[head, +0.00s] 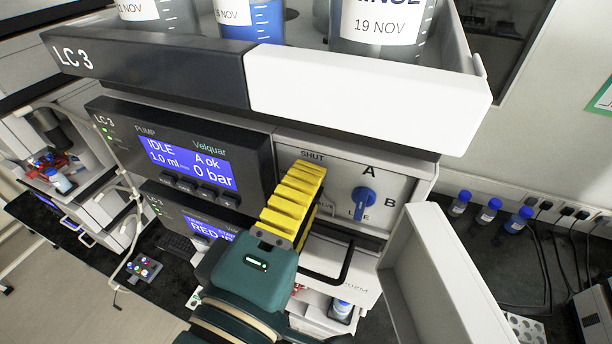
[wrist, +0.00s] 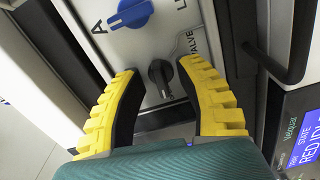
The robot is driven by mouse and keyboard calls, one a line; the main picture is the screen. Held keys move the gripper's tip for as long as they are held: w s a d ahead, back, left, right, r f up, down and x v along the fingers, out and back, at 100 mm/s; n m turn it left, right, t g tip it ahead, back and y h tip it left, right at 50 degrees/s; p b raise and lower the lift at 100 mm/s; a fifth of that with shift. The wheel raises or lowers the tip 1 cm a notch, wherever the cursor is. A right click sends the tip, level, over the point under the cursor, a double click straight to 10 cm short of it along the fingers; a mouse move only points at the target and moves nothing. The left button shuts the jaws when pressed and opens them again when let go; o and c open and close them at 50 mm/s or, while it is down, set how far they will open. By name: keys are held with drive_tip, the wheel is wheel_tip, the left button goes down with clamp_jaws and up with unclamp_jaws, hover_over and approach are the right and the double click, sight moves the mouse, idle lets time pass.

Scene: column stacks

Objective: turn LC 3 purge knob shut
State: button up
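The LC 3 purge knob is a small black knob (wrist: 160,74) on the pale valve panel (wrist: 178,30). In the wrist view it sits between my gripper's fingertips, with a gap showing on both sides. My gripper (head: 311,168) has yellow ribbed fingers, spread open and pointing at the panel. In the wrist view my gripper (wrist: 158,66) holds nothing. In the head view the fingers hide the black knob; the word SHUT shows just above them. In the wrist view the knob's bar runs roughly up and down, tilted slightly; its exact setting is unclear.
A blue A/B valve knob (head: 363,201) is right of my fingers. The pump display (head: 188,161) at left reads IDLE, 0 bar. A bottle tray (head: 370,98) overhangs above. An open white door (head: 437,268) projects at lower right. A black handle (head: 334,270) sits below.

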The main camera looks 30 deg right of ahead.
drive_tip(key=shift+w+d, duration=0.15)
drive_tip(key=shift+c, duration=0.2)
drive_tip(key=shift+f, duration=0.1)
clamp_jaws()
